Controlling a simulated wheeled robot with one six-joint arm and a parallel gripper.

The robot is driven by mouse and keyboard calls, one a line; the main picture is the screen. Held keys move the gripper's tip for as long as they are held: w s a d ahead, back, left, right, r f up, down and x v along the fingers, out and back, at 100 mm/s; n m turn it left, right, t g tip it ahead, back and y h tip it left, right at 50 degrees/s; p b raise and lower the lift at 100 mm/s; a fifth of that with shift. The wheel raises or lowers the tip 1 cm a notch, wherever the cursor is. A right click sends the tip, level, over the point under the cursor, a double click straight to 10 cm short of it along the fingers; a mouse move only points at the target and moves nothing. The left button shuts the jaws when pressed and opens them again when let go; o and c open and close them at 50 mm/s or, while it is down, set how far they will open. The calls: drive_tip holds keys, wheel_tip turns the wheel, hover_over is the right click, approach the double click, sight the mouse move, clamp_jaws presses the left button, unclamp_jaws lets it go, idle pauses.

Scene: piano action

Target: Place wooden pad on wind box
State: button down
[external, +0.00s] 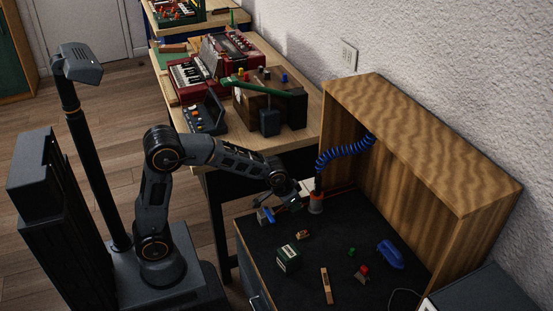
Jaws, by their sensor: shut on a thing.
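My gripper (297,198) hangs over the far left part of the dark-topped bench, near the foot of the blue coiled hose. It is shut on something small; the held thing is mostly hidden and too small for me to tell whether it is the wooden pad. A dark brown wooden box (257,108) with a long green piece across its top stands on the wooden table behind; it may be the wind box, but I cannot be sure. My gripper is in front of this box and to its right, apart from it.
The bench (300,286) carries a green box (288,258), a wooden strip (326,286), a blue tool (390,254) and small parts. A tall wooden cabinet (435,150) bounds its right side. A red keyboard instrument (190,80) and a dark button panel (205,117) crowd the table.

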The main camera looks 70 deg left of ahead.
drive_tip(key=s+a+r+n+p, duration=0.1)
drive_tip(key=a+r+p, duration=0.8)
drive_tip(key=r, duration=0.4)
drive_tip(key=s+a+r+n+p, duration=0.1)
drive_tip(key=s+a+r+p, duration=0.1)
drive_tip(key=a+r+p, duration=0.8)
drive_tip(key=s+a+r+n+y+p, duration=0.1)
drive_tip(key=a+r+p, duration=0.9)
drive_tip(key=r+p, duration=0.3)
drive_tip(key=shift+w+v, duration=0.15)
drive_tip(key=shift+v, duration=0.6)
drive_tip(key=shift+w+v, duration=0.1)
drive_tip(key=shift+v, duration=0.65)
drive_tip(key=shift+w+a+r+n+p, duration=0.1)
drive_tip(key=shift+w+a+n+p, duration=0.15)
drive_tip(key=shift+a, duration=0.3)
drive_tip(key=w+a+f+p, duration=0.3)
drive_tip(key=w+a, duration=0.1)
drive_tip(key=w, duration=0.2)
drive_tip(key=p, duration=0.1)
approach(272, 87)
drive_tip(key=shift+w+a+f, duration=0.2)
drive_tip(key=shift+w+f, duration=0.3)
drive_tip(key=shift+w, duration=0.2)
drive_tip(key=shift+w+a+f+p, duration=0.3)
drive_tip(key=shift+w+f, duration=0.2)
drive_tip(key=shift+f, duration=0.55)
drive_tip(key=shift+f+p, duration=0.3)
drive_tip(key=shift+f, duration=1)
